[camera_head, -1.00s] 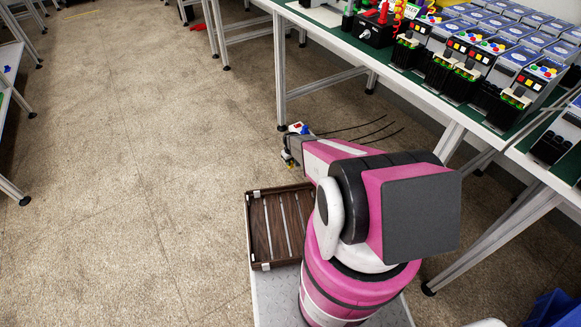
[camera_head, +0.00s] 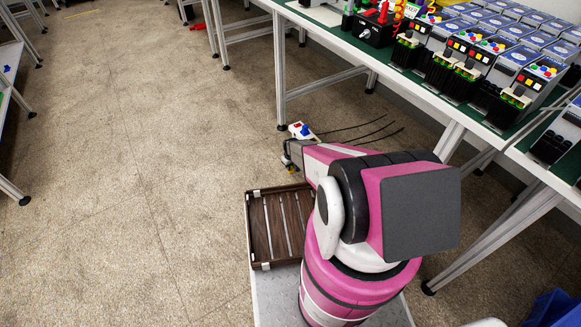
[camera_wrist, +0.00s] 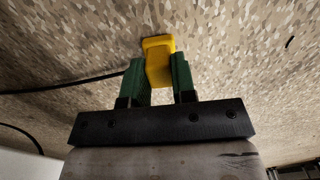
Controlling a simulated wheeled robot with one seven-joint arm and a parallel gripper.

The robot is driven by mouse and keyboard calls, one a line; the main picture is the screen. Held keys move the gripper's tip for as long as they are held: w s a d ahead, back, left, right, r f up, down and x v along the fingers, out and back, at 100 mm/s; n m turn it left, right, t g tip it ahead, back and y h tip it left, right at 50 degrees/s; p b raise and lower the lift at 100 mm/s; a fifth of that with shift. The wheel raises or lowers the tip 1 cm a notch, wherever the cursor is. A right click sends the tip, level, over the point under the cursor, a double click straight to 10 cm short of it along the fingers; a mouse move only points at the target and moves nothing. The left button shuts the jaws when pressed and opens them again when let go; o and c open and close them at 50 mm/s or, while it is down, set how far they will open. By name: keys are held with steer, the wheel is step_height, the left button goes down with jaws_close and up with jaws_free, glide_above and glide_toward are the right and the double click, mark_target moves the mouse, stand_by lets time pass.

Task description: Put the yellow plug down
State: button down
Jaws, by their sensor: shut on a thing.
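The yellow plug (camera_wrist: 158,62) is between the two green fingers of my gripper (camera_wrist: 160,75) in the wrist view. The fingers are shut on its sides, and its far end points at the speckled floor. I cannot tell whether it touches the floor. In the head view the plug (camera_head: 292,168) is a tiny yellow spot at the end of my arm, low beside the tray. My arm hides much of the gripper there.
A white box with blue and red parts (camera_head: 302,131) lies just beyond my gripper, with black cables trailing right. A brown slatted tray (camera_head: 259,230) is nearer. A bench with equipment (camera_head: 400,85) stands right. Open floor (camera_head: 130,180) lies left.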

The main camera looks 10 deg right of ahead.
steer(key=shift+f, duration=0.1)
steer(key=c, duration=0.9)
jaws_free()
steer(key=shift+c, duration=0.2)
step_height(320, 180, up, 13)
steer(key=s+r+m, duration=0.1)
steer(key=s+r, duration=0.7)
steer(key=r, duration=0.5)
steer(key=s+r+m, duration=0.2)
steer(key=s+r, duration=0.7)
steer(key=r, duration=0.4)
steer(key=s+r+m, duration=0.1)
steer(key=s+r, duration=0.8)
steer(key=r, duration=0.4)
steer(key=shift+s+r+m, duration=0.15)
steer(key=shift+m, duration=0.15)
